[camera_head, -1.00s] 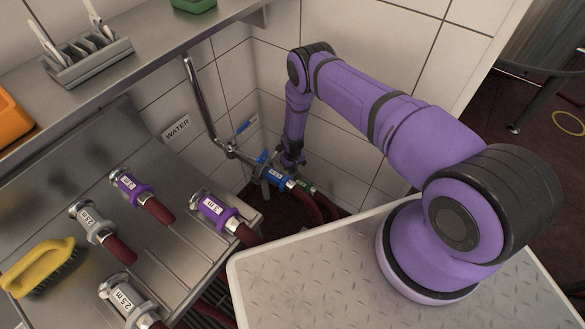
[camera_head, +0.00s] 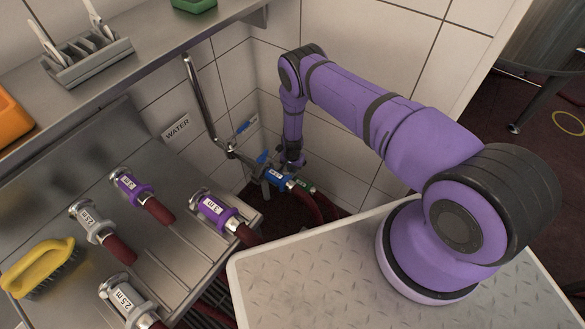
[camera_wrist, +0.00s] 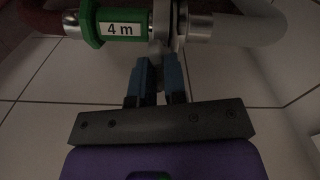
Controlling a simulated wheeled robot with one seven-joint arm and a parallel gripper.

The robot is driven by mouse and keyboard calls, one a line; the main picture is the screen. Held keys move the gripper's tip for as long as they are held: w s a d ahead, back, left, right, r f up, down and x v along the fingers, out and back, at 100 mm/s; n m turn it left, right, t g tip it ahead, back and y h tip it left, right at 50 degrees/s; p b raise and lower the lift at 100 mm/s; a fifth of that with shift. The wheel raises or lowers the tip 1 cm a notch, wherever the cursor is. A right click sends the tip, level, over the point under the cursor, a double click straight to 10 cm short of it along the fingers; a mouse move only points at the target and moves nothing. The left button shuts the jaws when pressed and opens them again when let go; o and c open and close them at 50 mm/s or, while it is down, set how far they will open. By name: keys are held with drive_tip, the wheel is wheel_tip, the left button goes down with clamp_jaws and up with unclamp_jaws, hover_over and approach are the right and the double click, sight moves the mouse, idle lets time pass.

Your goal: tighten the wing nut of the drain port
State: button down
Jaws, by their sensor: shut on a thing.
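In the wrist view a hose end with a green sleeve marked "4 m" (camera_wrist: 120,28) meets a metal pipe (camera_wrist: 240,28) at a clamp (camera_wrist: 166,25), which I take to be at the drain port. My gripper (camera_wrist: 155,75) is just below the clamp. Its two blue-tipped fingers are close together on a small grey piece, apparently the wing nut (camera_wrist: 157,72), mostly hidden between them. In the head view the green sleeve (camera_head: 306,186) shows small beside a blue-sleeved hose end (camera_head: 276,175) in the corner, with my gripper over them.
A steel bench (camera_head: 165,265) at left holds several hose ends with purple or grey sleeves and a yellow brush (camera_head: 40,267). A bent pipe (camera_head: 200,100) comes down by the "WATER" sign (camera_head: 177,128). Tiled walls close in behind my gripper.

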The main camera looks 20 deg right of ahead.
drive_tip(key=shift+m, duration=0.4)
drive_tip(key=c, duration=1.2)
unclamp_jaws()
drive_tip(key=shift+o, duration=0.2)
drive_tip(key=shift+r, duration=3.8)
